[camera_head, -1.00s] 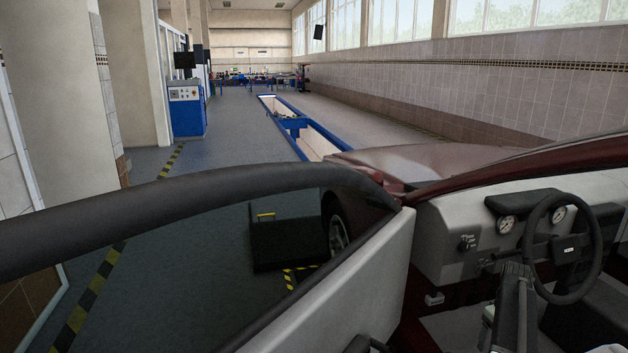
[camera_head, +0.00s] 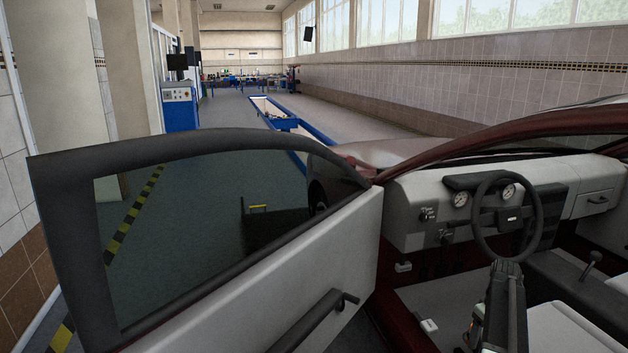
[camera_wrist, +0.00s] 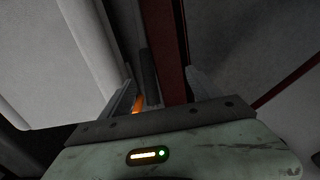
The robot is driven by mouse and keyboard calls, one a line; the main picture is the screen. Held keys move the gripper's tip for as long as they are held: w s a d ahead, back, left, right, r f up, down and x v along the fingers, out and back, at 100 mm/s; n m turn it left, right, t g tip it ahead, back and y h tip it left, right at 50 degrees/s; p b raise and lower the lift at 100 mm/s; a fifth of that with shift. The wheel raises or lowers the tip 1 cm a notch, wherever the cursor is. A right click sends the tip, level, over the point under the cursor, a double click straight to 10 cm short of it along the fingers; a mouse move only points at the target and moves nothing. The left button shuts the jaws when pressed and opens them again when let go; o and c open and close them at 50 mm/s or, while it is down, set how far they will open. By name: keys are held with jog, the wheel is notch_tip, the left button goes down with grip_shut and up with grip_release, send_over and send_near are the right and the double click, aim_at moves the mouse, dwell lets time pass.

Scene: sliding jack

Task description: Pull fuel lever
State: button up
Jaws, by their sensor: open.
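My arm reaches into the car in front of the steering wheel; my gripper's fingertips are not clear in the head view. In the wrist view my gripper (camera_wrist: 162,78) is open. A dark upright bar shows between its fingers, with a small orange patch beside it; I cannot tell what they are or whether they touch.
The open car door (camera_head: 325,260) stands on the left. The steering wheel (camera_head: 507,218) is just beyond my arm, with the dashboard (camera_head: 415,207) behind it. A pale seat (camera_head: 570,325) is at the lower right. A dark red strip (camera_wrist: 165,45) runs ahead of the gripper.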

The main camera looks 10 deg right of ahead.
jog(key=w+a+f+n+b, duration=0.1)
jog(key=w+a+f+b, duration=0.15)
jog(key=a, duration=0.65)
jog(key=w+a+f+n+b, duration=0.2)
jog(key=w+a, duration=0.2)
jog(key=a, duration=0.6)
jog(key=w+a+f+n+b, duration=0.1)
jog(key=w+a+f+b, duration=0.15)
jog(key=a, duration=0.65)
jog(key=s+a+f+b, duration=0.15)
jog(key=s+a, duration=0.25)
jog(key=a, duration=0.6)
jog(key=s+a+f+b, duration=0.15)
jog(key=s+a, duration=0.25)
jog(key=a, duration=0.6)
jog(key=s+r+m+p, duration=0.3)
jog(key=r+m+p, duration=0.2)
jog(key=r+p, duration=2.5)
jog(key=shift+r+p, duration=0.3)
jog(key=shift+p, duration=0.25)
jog(key=shift+s, duration=0.15)
